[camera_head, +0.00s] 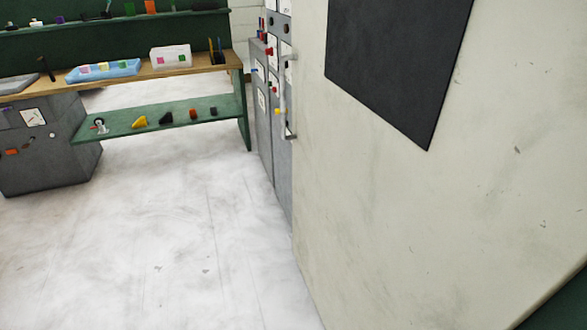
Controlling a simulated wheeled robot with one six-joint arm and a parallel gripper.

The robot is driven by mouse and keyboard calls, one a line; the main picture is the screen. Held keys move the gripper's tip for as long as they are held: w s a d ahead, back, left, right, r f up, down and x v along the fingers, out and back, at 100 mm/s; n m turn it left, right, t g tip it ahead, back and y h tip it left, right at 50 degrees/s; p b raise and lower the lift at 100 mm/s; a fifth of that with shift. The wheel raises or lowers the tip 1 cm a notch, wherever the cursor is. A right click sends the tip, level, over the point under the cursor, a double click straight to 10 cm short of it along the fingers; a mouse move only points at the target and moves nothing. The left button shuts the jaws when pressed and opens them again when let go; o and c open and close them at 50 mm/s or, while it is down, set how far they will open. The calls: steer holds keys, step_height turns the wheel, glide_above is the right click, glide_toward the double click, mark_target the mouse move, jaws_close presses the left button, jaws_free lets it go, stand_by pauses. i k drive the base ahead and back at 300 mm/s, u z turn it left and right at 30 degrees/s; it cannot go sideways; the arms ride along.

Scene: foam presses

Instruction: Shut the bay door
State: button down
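A large cream panel (400,210) with scuff marks fills the right side of the view, very close to me. It carries a dark rectangular pane (395,60) and looks like the bay door, though its hinges and frame are out of view. A vertical metal bar handle (285,110) shows at its left edge; I cannot tell whether it belongs to this panel or to the grey cabinet behind. How far the door stands open cannot be seen. My gripper is not in view.
A grey cabinet (262,120) with coloured knobs stands behind the panel's left edge. A green workbench (170,115) with small items on its shelves and a grey box unit (45,150) stand at the back left. The pale floor (150,240) at the left is clear.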

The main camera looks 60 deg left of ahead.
mark_target(439, 147)
steer(key=u, duration=2.2)
steer(key=i, duration=0.55)
steer(key=u, duration=1.25)
steer(key=i, duration=1.65)
steer(key=z, duration=0.8)
steer(key=i, duration=0.7)
steer(key=z, duration=1.05)
steer(key=i, duration=0.2)
steer(key=z, duration=0.1)
